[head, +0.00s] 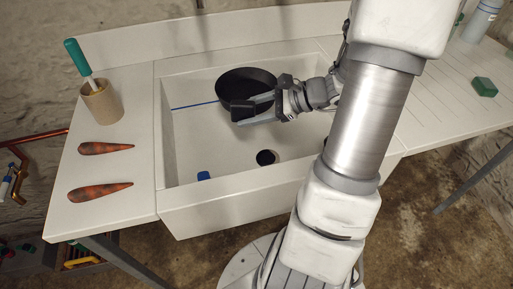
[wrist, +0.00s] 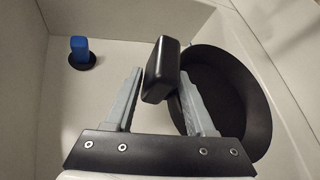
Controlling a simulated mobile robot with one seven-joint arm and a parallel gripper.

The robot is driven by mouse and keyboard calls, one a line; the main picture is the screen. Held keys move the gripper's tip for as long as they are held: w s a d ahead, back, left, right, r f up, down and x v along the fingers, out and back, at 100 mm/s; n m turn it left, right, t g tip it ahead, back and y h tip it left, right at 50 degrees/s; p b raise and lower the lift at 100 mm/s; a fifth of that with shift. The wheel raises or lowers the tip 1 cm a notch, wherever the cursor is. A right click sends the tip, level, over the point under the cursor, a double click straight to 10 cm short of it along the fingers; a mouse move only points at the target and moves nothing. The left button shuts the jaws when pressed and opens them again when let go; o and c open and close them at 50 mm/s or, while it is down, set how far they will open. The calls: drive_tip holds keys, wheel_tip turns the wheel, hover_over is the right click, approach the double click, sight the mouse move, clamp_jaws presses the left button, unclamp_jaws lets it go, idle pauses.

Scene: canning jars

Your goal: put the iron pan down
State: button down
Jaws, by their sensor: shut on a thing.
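The iron pan (head: 238,82) is dark and round, inside the white sink (head: 183,150) near its back wall. In the wrist view the pan (wrist: 225,85) fills the right side, with its opening showing. My gripper (head: 252,109) is shut on the pan's black block-like handle (wrist: 162,68), which stands between the two grey fingers (wrist: 160,82). Part of the pan's near side is hidden behind the handle and fingers. I cannot tell whether the pan's bottom touches the sink floor.
A dark round drain (head: 266,157) and a small blue thing (head: 203,176) are in the sink. On the left counter are a holder (head: 102,103) with a green-handled tool and two reddish-brown pointed pieces (head: 104,148). A green block (head: 484,87) lies on the right counter.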

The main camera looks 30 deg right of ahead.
sight(258, 152)
drive_tip(key=f+b, duration=0.2)
drive_tip(key=f, duration=0.1)
drive_tip(key=s+f+b, duration=0.1)
drive_tip(key=f+b, duration=0.1)
drive_tip(key=f, duration=0.2)
drive_tip(key=d+f+b, duration=0.1)
drive_tip(key=f+b, duration=0.1)
drive_tip(key=f, duration=0.2)
drive_tip(key=shift+s, duration=0.25)
drive_tip(key=shift+r, duration=0.1)
drive_tip(key=shift+c, duration=1.2)
unclamp_jaws()
drive_tip(key=shift+s+d+r, duration=0.2)
drive_tip(key=shift+d, duration=0.05)
drive_tip(key=p+v, duration=0.4)
drive_tip(key=v, duration=0.7)
drive_tip(key=shift+s+d, duration=0.1)
drive_tip(key=shift+s, duration=0.1)
